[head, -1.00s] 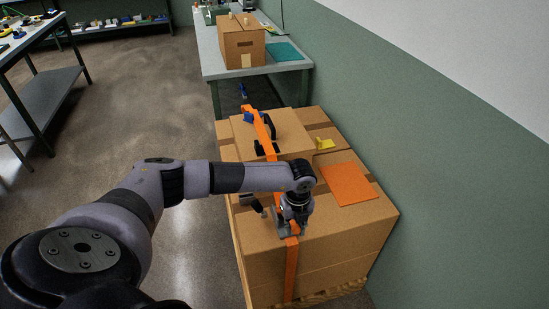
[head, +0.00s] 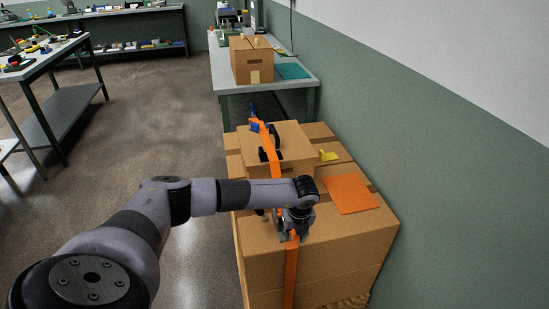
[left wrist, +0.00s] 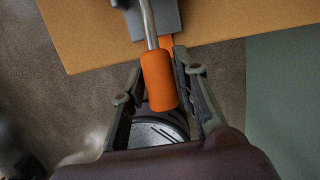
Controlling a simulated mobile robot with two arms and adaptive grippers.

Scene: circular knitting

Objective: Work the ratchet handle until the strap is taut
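The orange strap (head: 290,275) runs over the stacked cardboard boxes and down the near face of the front box (head: 330,245). The grey metal ratchet sits on the strap near the front box's top edge, mostly hidden under my left gripper (head: 294,234) in the head view. In the left wrist view, the ratchet handle (left wrist: 159,80) is a metal bar with an orange grip. The fingers of my left gripper (left wrist: 164,80) lie on both sides of this grip and appear closed on it. My right gripper is not in view.
A smaller box (head: 285,148) stands on the stack, with a yellow piece (head: 328,155) and an orange sheet (head: 351,194) to the right. A green wall (head: 440,150) is close on the right. Behind stands a grey table (head: 225,85).

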